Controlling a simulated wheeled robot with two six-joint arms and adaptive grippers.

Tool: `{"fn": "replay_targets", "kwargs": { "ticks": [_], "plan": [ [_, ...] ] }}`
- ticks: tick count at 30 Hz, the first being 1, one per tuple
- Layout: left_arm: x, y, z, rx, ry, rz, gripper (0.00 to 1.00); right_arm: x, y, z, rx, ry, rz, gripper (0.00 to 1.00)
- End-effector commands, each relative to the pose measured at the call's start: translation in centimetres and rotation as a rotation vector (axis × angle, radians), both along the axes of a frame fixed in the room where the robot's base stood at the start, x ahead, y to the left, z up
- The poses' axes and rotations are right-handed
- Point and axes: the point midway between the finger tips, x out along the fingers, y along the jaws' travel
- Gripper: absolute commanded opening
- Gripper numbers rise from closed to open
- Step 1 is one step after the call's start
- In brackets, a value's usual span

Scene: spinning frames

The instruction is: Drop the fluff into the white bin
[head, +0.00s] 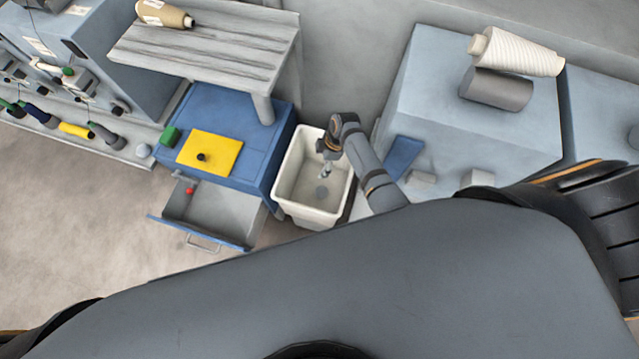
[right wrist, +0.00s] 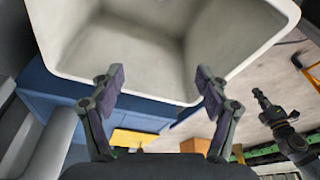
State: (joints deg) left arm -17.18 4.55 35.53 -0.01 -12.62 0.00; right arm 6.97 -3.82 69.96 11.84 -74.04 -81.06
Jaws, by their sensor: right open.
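The white bin (head: 284,190) stands on the floor beside the blue cabinet, open at the top. A small grey lump (head: 322,193), which looks like the fluff, shows inside it, low down; it is too small to be certain. My right gripper (head: 325,171) hangs over the bin's opening, pointing down. In the right wrist view the right gripper (right wrist: 160,85) has its two fingers wide apart with nothing between them, and the bin (right wrist: 140,38) fills the top of the picture. The fluff is not seen there. My left gripper is not in view.
A blue cabinet (head: 222,108) with a yellow pad (head: 209,152) has its drawer (head: 217,214) pulled out, with a small red item inside. A grey bench (head: 420,120) with cones (head: 515,52) stands right of the bin. Open floor (head: 60,210) lies at the left.

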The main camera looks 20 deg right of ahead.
Motion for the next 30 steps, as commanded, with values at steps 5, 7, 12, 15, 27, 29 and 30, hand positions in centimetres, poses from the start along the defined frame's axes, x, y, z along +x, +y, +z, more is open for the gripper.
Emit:
{"fn": "replay_targets", "kwargs": {
  "ticks": [5,7,12,15,27,29,30],
  "plan": [
    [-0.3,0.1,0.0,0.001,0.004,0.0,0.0,0.0,-0.1,0.2,0.0,-0.001,0.0,0.76],
    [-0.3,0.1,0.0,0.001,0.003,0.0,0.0,0.0,-0.3,0.9,-0.001,-0.003,-0.001,0.76],
    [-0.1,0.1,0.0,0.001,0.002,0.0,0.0,-0.2,-1.1,4.1,-0.002,-0.003,0.0,0.76],
    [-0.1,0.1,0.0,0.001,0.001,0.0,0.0,-0.2,-1.6,5.7,-0.001,-0.004,0.0,0.76],
    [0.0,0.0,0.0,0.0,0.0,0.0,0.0,-0.4,-2.0,7.2,0.0,0.0,0.0,0.76],
    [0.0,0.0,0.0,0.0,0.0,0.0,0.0,-0.4,-2.0,7.2,0.0,0.0,0.0,0.76],
    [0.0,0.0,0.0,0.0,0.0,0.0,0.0,-0.4,-2.0,7.2,0.0,0.0,0.0,0.76]
  ]
}}
